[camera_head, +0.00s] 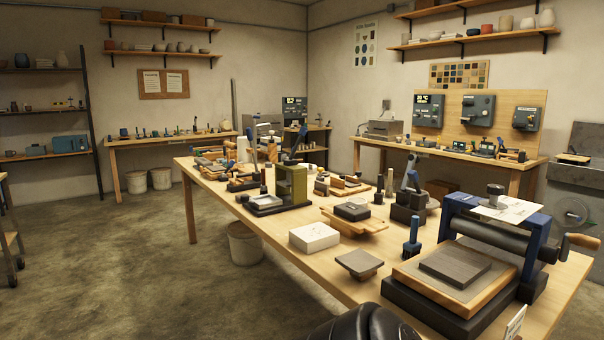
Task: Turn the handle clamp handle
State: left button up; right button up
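I cannot tell for sure which fitting is the handle clamp. A small press with an olive-green upright (292,185) stands near the middle of the long wooden table, with a dark lever (298,141) tilted up above it. Further right, a dark block (407,207) carries an upright grey-blue lever-like part (412,176). At the right end, a blue-framed roller press (458,205) has a side crank with a wooden handle (579,241). No gripper fingers show in this view, and nothing is seen touching any of these handles.
The long table (345,285) is crowded with blocks and tools. A white block (314,237), a small grey-topped stand (359,263) and a blue-handled brush (412,239) are near its front edge. A bucket (244,243) stands beneath. The floor (130,265) at left is clear.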

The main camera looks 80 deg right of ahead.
aim_at(413, 175)
jog(key=z, duration=1.1)
jog(key=i, duration=2)
jog(key=z, duration=2.3)
